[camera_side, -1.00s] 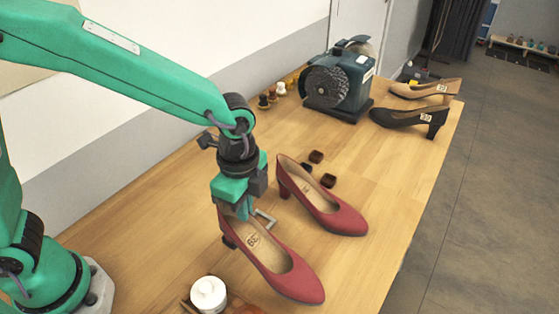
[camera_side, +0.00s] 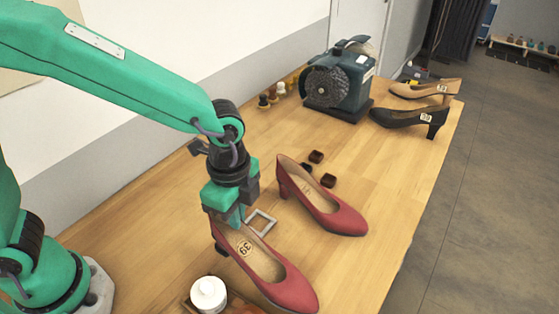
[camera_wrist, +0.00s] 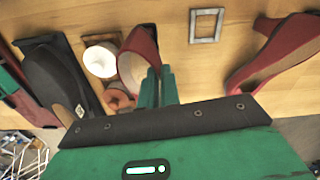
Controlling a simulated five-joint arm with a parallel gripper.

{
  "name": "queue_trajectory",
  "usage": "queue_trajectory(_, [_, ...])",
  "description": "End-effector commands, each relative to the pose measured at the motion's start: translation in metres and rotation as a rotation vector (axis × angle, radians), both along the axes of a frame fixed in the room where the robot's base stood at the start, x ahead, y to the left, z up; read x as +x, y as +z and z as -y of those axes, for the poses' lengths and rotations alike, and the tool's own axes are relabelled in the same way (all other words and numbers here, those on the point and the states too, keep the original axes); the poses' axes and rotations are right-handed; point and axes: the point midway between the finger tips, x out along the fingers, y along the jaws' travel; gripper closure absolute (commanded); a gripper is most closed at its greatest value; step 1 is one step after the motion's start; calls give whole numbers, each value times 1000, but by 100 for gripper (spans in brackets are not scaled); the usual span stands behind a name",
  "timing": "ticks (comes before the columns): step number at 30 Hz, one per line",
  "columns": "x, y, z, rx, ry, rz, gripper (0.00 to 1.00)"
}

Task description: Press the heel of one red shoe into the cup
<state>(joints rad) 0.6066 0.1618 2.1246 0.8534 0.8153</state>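The near red shoe (camera_side: 280,278), marked 39 inside, has its back rim between the fingers of my gripper (camera_side: 236,219). My gripper is shut on it. In the wrist view part of this red shoe (camera_wrist: 138,58) shows beyond my fingertips (camera_wrist: 157,86). The other red shoe (camera_side: 335,215) stands apart to the right; it also shows in the wrist view (camera_wrist: 275,55). A flat grey square frame (camera_side: 272,229) lies on the table beside the held shoe, and in the wrist view (camera_wrist: 191,27). I cannot identify a cup for certain.
A white round jar (camera_side: 208,293) stands close to the held shoe. Small dark brown blocks (camera_side: 328,180) lie behind the other red shoe. A brush grinder (camera_side: 338,85), a black shoe (camera_side: 405,118) and a tan shoe (camera_side: 425,89) are at the back.

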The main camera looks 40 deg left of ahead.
Motion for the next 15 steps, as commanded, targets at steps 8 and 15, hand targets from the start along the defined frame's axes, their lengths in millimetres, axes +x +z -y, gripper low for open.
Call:
queue_trajectory(8, [0,-1,0,-1,0,1,100])
queue_trajectory(15, [0,-4,0,-1,0,1,100])
